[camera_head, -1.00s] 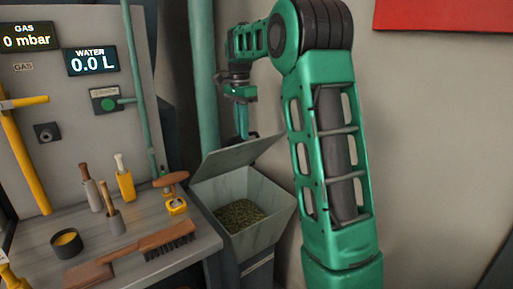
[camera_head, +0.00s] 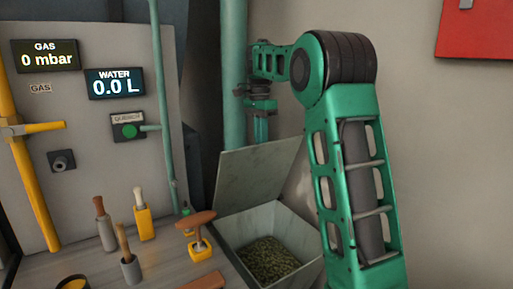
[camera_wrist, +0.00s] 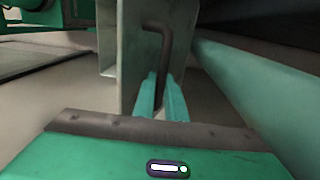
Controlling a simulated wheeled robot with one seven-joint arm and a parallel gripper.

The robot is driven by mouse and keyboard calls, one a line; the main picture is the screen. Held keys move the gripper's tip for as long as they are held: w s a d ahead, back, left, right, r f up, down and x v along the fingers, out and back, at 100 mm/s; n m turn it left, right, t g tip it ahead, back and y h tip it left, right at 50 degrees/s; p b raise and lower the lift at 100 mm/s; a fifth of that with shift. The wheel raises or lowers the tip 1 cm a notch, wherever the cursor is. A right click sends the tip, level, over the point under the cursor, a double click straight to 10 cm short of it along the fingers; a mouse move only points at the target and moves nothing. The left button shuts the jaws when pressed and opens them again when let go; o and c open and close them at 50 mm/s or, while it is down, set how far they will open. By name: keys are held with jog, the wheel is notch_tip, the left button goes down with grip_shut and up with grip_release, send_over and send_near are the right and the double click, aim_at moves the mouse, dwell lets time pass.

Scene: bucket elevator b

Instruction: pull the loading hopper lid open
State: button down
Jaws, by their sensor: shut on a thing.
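The grey loading hopper lid (camera_head: 255,177) stands raised and tilted back above the open hopper (camera_head: 305,240), with green granular material visible inside. My gripper (camera_head: 262,130) is behind the lid's upper edge, and its fingertips are partly hidden by the lid in the head view. In the wrist view, my gripper's two teal fingers (camera_wrist: 162,97) are shut on the dark bent lid handle (camera_wrist: 163,45). The handle stands against the lid's grey plate (camera_wrist: 130,50).
A vertical green pipe (camera_head: 231,80) runs close behind my gripper; a pipe (camera_wrist: 245,95) also shows at right in the wrist view. The workbench at left holds a wooden-handled yellow tool (camera_head: 200,247) and several other tools. A panel (camera_head: 95,130) stands behind it.

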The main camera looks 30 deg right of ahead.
jog(key=shift+d+r, duration=0.1)
jog(key=shift+r, duration=0.2)
jog(key=c, duration=1.8)
grip_release()
jog(key=shift+s, duration=0.1)
jog(key=shift+a, duration=0.2)
jog(key=r, duration=0.7)
jog(key=w+r, duration=0.1)
jog(key=r, duration=0.2)
jog(key=shift+w+r, duration=0.1)
jog(key=shift+r, duration=0.15)
jog(key=s+d+f+n, duration=0.3)
jog(key=s+f, duration=0.1)
jog(key=s, duration=0.6)
jog(key=s+a+f+n, duration=0.2)
jog(key=s+f, duration=0.6)
jog(key=s, duration=0.2)
jog(key=s+a+f+n, duration=0.2)
jog(key=s+f+n, duration=0.1)
jog(key=s+f, duration=0.4)
jog(key=s+a+f+n+t, duration=0.1)
jog(key=s+a+f+n, duration=0.1)
jog(key=s+f, duration=0.6)
jog(key=shift+s+a+f+n, duration=0.15)
jog(key=shift+s+n, duration=0.2)
jog(key=shift+s, duration=1)
jog(key=shift+s+f+n, duration=0.15)
jog(key=shift+s+n, duration=0.2)
jog(key=shift+s, duration=0.95)
